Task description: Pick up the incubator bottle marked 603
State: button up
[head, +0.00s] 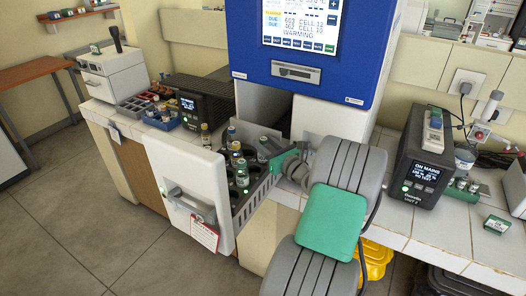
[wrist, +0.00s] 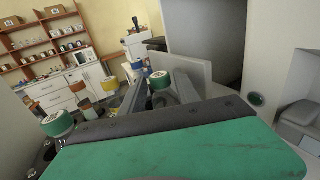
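The incubator's white drawer (head: 187,182) is pulled out and holds several small bottles. One green-capped bottle (head: 264,148) stands toward its back right, beside my fingertips. Others stand to its left, among them a green-capped bottle (head: 242,176) and a yellow-capped bottle (head: 205,134). My gripper (head: 280,160) reaches low over the drawer's right side. In the wrist view the fingers (wrist: 156,92) are apart, with a green-capped bottle (wrist: 161,82) between or just beyond them; contact is unclear. Bottle numbers are too small to read, so I cannot tell which is 603.
The blue incubator front (head: 300,80) with a lit screen rises behind the drawer. A dark unit (head: 418,165) stands on the tiled counter to the right. A tray rack (head: 136,107) and another dark unit (head: 195,108) are at left. The floor at left is clear.

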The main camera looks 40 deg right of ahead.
jog(key=shift+w+d, duration=0.1)
jog(key=shift+w, duration=0.35)
jog(key=shift+s, duration=0.1)
jog(key=shift+c, duration=0.5)
grip_shut()
